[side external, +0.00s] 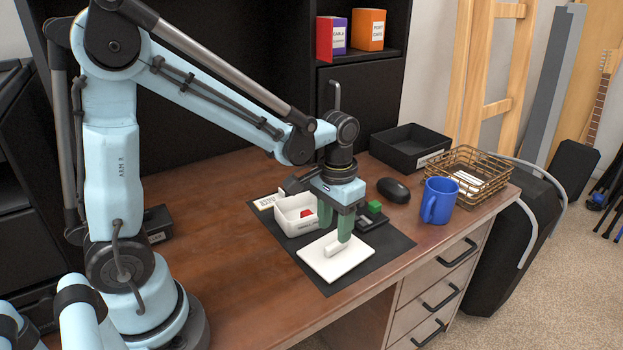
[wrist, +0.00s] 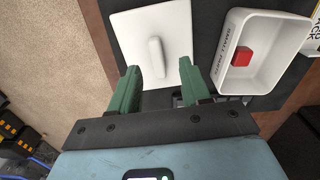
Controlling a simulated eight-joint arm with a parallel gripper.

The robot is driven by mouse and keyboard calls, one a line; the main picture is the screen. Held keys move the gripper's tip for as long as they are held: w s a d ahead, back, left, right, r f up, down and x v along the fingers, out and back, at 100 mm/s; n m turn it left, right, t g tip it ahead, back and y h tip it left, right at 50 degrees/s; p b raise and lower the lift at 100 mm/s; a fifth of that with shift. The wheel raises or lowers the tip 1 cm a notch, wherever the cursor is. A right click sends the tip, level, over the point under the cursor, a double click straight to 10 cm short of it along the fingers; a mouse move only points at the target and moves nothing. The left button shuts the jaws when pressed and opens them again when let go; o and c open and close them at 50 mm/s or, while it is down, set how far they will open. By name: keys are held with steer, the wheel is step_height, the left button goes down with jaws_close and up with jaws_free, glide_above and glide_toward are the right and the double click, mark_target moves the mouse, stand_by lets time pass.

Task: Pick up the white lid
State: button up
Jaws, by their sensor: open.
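The white lid (side external: 330,266) is a flat square plate with a raised bar handle, lying flat on the dark mat. In the wrist view the lid (wrist: 128,37) is ahead of the fingers, and its bar handle (wrist: 156,58) points toward the space between them. My gripper (side external: 335,228) has green fingers and is open just above the lid, near the handle. In the wrist view my gripper (wrist: 157,75) has its fingertips spread on both sides of the handle's near end. I cannot tell whether they touch the lid.
A white bin (side external: 297,222) with a red cube (wrist: 242,56) is beside the lid. A green block (side external: 374,207) sits on a dark part at the mat's right. A blue mug (side external: 438,201), black mouse (side external: 393,190), wire basket (side external: 468,176) and black tray (side external: 408,147) stand farther right.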

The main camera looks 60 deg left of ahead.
mark_target(336, 238)
steer(key=shift+w+d+f, duration=0.1)
steer(key=shift+f, duration=0.95)
steer(key=shift+w+d+f, duration=0.1)
steer(key=shift+f, duration=0.9)
steer(key=shift+c, duration=0.3)
jaws_close()
